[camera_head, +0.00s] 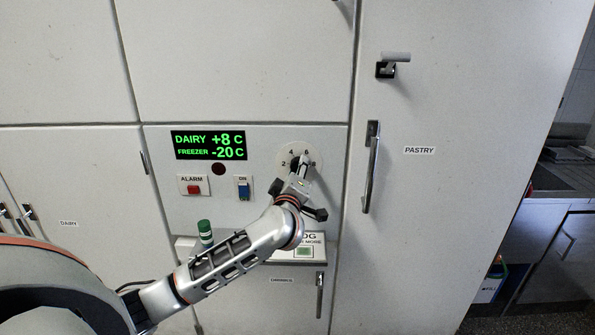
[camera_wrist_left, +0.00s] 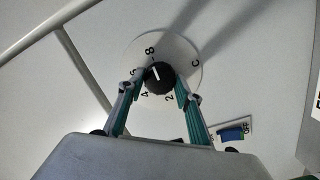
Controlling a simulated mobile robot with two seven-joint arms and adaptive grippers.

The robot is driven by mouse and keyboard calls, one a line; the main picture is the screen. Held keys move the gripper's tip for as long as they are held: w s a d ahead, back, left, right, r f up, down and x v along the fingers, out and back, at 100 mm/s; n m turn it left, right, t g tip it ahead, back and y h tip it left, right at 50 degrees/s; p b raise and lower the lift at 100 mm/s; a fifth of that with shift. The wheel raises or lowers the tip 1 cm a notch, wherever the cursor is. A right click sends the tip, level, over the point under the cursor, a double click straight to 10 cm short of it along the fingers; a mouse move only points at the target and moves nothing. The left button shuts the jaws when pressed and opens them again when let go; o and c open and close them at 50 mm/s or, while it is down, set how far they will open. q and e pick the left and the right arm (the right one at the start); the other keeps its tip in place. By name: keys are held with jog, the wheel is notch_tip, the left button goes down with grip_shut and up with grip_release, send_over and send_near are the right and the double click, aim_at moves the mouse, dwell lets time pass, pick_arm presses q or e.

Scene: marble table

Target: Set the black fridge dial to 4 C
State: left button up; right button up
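The black fridge dial (camera_wrist_left: 160,78) is a round knob with a white mark, on a pale disc (camera_wrist_left: 185,50) marked 2, 4, 6, 8 and C. The mark points toward the 8. In the head view the pale disc (camera_head: 287,152) shows, but the knob is mostly hidden by my left gripper (camera_head: 302,160). In the left wrist view my left gripper's fingers (camera_wrist_left: 163,82) are open, one on each side of the knob; I cannot tell whether they touch it. The display (camera_head: 209,145) reads DAIRY +8 C and FREEZER -20 C. My right gripper is not in view.
Left of the dial are a red alarm button (camera_head: 194,189) and a blue ON switch (camera_head: 243,188). A green-capped item (camera_head: 205,229) and a boxed panel with a green button (camera_head: 304,251) are below. The PASTRY door handle (camera_head: 371,167) stands out to the right.

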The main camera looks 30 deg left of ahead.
pick_arm(q)
jog(key=shift+n, duration=0.4)
jog(key=n+y+b, duration=0.1)
jog(key=n+b, duration=0.1)
jog(key=n, duration=0.6)
jog(key=n+y+b, duration=0.1)
jog(key=n+b, duration=0.1)
jog(key=n, duration=0.6)
jog(key=n+y+b, duration=0.1)
jog(key=n+b, duration=0.1)
jog(key=n, duration=0.6)
jog(key=shift+w+d+f+n+g+b, duration=0.15)
jog(key=shift+d+f+n+g+b, duration=0.1)
jog(key=shift+n+g+b, duration=0.15)
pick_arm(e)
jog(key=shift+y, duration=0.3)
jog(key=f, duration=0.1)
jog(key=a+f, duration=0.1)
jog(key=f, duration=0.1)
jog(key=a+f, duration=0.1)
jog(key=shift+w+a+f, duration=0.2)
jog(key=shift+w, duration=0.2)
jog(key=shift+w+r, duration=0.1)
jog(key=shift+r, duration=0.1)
